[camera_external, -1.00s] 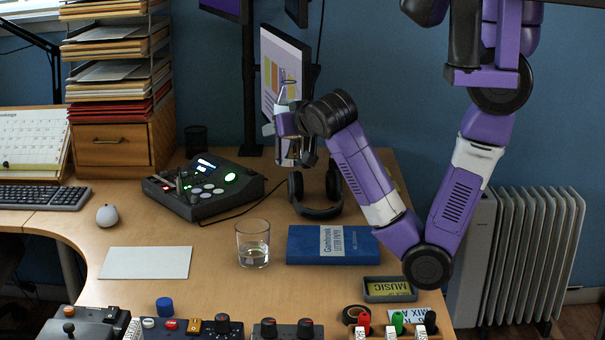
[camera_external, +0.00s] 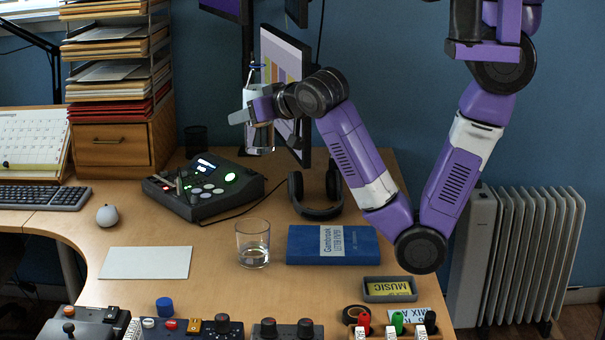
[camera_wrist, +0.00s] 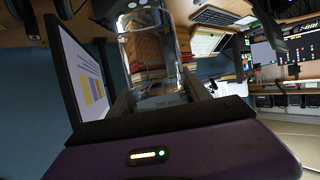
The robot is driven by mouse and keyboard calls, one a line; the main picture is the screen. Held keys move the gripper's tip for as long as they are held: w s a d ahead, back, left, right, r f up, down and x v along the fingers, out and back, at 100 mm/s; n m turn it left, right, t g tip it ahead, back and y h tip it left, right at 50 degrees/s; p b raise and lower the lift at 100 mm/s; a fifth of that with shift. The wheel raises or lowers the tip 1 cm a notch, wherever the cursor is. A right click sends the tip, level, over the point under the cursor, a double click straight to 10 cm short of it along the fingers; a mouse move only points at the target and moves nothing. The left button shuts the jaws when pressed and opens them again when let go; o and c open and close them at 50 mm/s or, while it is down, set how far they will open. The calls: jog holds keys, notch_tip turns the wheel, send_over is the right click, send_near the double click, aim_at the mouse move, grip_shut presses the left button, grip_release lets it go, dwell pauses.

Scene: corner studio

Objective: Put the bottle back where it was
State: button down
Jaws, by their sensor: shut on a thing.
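The clear bottle (camera_external: 262,139), with a wire-like piece at its top, is upright between the fingers of my gripper (camera_external: 254,111). It is held above the desk, in front of the lower part of the monitor and above the back right of the black control box. In the wrist view, the clear bottle (camera_wrist: 148,50) stands between the two fingers of my gripper (camera_wrist: 160,94), which are shut on it. Its original place is not marked in view.
A glass with some water (camera_external: 253,244), a blue book (camera_external: 305,246), headphones (camera_external: 318,211) and a control box (camera_external: 181,204) stand on the desk. A white sheet (camera_external: 145,263) lies at left. A monitor (camera_external: 287,58) is close behind my gripper. Bare desk surrounds the glass.

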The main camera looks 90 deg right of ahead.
jog(key=w+a+n+t+y+p, duration=0.2)
jog(key=w+a+n+y+p, duration=0.2)
jog(key=a, duration=0.7)
jog(key=w+a+n+t+y+p, duration=0.25)
jog(key=w+a+p, duration=0.25)
jog(key=a, duration=0.5)
jog(key=shift+n, duration=0.25)
jog(key=shift+f+b, duration=0.9)
jog(key=shift+f, duration=11.95)
jog(key=shift+f, duration=0.2)
jog(key=c, duration=0.5)
grip_release()
jog(key=shift+s+y, duration=0.1)
jog(key=shift+y, duration=0.15)
